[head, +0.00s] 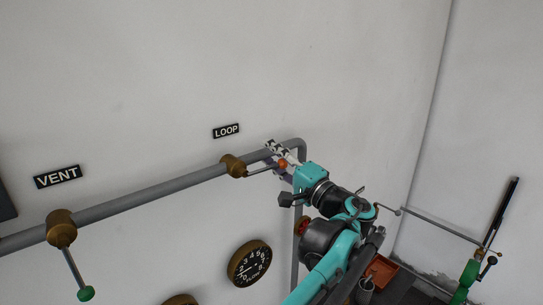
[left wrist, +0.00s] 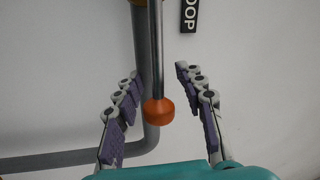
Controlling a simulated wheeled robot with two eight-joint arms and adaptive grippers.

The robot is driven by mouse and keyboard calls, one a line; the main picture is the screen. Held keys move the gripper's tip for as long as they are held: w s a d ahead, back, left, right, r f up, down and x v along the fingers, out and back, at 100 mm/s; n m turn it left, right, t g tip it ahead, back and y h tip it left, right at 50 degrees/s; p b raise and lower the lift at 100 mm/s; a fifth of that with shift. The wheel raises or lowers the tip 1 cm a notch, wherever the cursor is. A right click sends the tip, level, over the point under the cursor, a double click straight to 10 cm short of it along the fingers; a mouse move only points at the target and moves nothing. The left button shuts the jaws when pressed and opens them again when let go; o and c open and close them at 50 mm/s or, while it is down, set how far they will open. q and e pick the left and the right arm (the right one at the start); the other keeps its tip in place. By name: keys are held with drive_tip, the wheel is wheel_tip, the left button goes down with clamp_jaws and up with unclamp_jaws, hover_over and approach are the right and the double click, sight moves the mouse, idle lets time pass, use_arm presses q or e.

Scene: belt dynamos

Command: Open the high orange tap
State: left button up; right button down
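The orange tap has a brass valve body (head: 234,165) on the grey pipe under the LOOP label. Its metal lever sticks out to the right, roughly level, and ends in an orange knob (head: 283,164). My left gripper (head: 279,152) is at the knob. In the left wrist view the left gripper (left wrist: 160,78) is open. Its purple-padded fingers stand on either side of the lever and the orange knob (left wrist: 159,111), with visible gaps on both sides. My right gripper is in neither view.
A second brass valve (head: 61,228) with a green-knobbed lever hangs on the pipe under the VENT label (head: 57,177). A round gauge (head: 249,263) is on the wall below. The pipe bends down just right of the gripper. An orange bin (head: 381,270) stands low at the right.

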use_arm(q)
drive_tip(key=shift+s+d, duration=0.1)
drive_tip(key=shift+s, duration=0.05)
drive_tip(key=v, duration=1.1)
drive_tip(key=shift+s+d, duration=0.25)
drive_tip(key=shift+f, duration=0.2)
